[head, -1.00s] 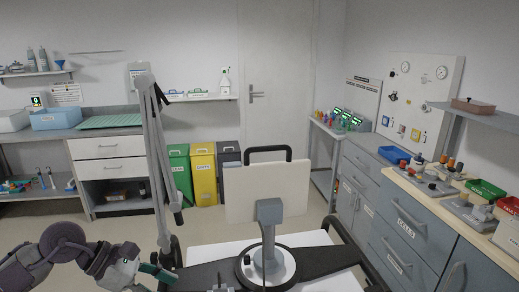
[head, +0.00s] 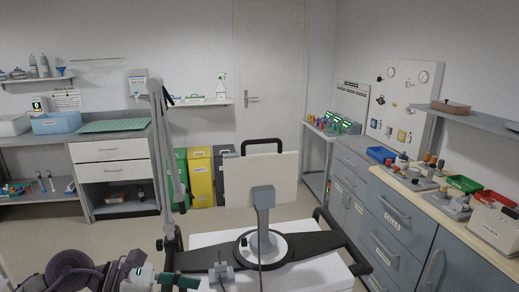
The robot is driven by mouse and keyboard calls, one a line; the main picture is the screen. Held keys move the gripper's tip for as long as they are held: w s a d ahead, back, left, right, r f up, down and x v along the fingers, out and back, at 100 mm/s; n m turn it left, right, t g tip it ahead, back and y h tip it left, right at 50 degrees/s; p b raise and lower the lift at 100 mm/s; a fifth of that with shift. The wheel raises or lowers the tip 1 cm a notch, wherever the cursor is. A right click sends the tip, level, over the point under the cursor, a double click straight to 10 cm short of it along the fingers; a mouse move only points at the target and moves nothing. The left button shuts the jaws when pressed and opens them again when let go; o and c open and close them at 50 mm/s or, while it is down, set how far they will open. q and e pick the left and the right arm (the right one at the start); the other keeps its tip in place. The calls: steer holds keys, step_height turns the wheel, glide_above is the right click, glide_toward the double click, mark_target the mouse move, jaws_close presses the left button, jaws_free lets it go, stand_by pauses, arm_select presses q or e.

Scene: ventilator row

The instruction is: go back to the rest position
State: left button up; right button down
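My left gripper (head: 178,281) is at the bottom edge of the head view, left of the centre. It has dark green finger parts, and the lower part is cut off by the frame, so its opening cannot be told. No object is visible in it. It is just left of the white-topped cart (head: 205,240) and apparently apart from it. My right gripper is out of view.
On the cart, a pale panel (head: 240,190) stands on a grey post, with black rails around. A hinged grey arm (head: 161,155) rises at its left. Counters line the left (head: 108,150) and right (head: 400,235). Three bins (head: 200,178) stand at the back wall.

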arm_select(q)
step_height(320, 180, up, 7)
steer(key=w+d+n+t+h, duration=0.2)
steer(key=d+n+t, duration=0.1)
steer(key=n+t, duration=1.25)
steer(key=s+a+f+n+g+y, duration=0.1)
steer(key=a+f+n+y, duration=0.5)
steer(key=n, duration=0.6)
steer(key=s+a+f+n+g+y, duration=0.2)
steer(key=a+f+n+y, duration=0.3)
steer(key=f+n+y, duration=0.55)
steer(key=s+f+n+g+h, duration=0.1)
steer(key=s+f+n+g, duration=0.5)
steer(key=s, duration=0.4)
steer(key=s+f+n+g+h, duration=0.1)
steer(key=s+f+n+g, duration=0.3)
steer(key=s+f+g, duration=0.5)
steer(key=s+d+f+t, duration=0.1)
steer(key=s+f, duration=0.1)
steer(key=f, duration=1.1)
steer(key=s+f+t, duration=0.1)
steer(key=s+f, duration=0.2)
steer(key=f, duration=1.1)
steer(key=s+a+f+g, duration=0.1)
steer(key=s+a+f, duration=0.1)
steer(key=s+f, duration=1.2)
steer(key=shift+s+a+m, duration=0.3)
steer(key=shift+s+a, duration=0.1)
steer(key=shift+s, duration=0.3)
steer(key=shift+g, duration=0.25)
